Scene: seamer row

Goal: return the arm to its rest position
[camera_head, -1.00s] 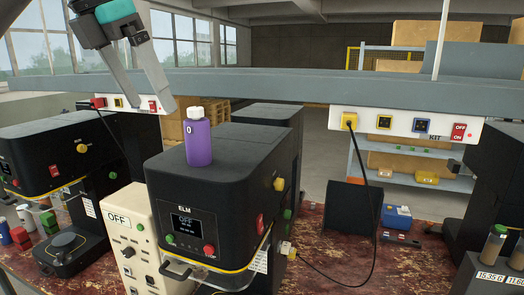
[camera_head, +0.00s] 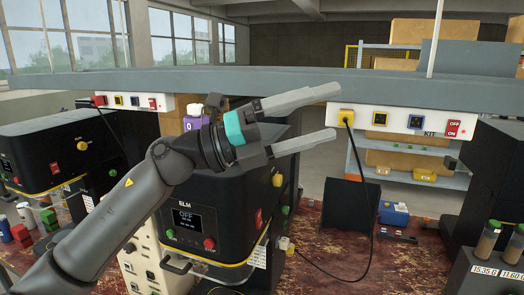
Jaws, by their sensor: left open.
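My left arm comes in from the lower left and crosses in front of the black ELM machine (camera_head: 190,205). My left gripper (camera_head: 334,112) is open and empty, with its two fingers pointing right, spread apart in front of the white socket strip (camera_head: 400,124). A teal band marks the gripper's body. The purple bottle with a white cap (camera_head: 193,123) stands on top of the ELM machine, mostly hidden behind the arm and gripper. The machine's display reads OFF. My right gripper is not in view.
A yellow plug (camera_head: 346,117) with a black cable hangs from the strip near the fingertips. A grey shelf beam (camera_head: 290,78) runs behind the gripper. Another black machine (camera_head: 50,155) stands at left. Jars on a labelled block (camera_head: 486,268) stand at lower right. Red-brown bench top (camera_head: 400,265) is partly clear.

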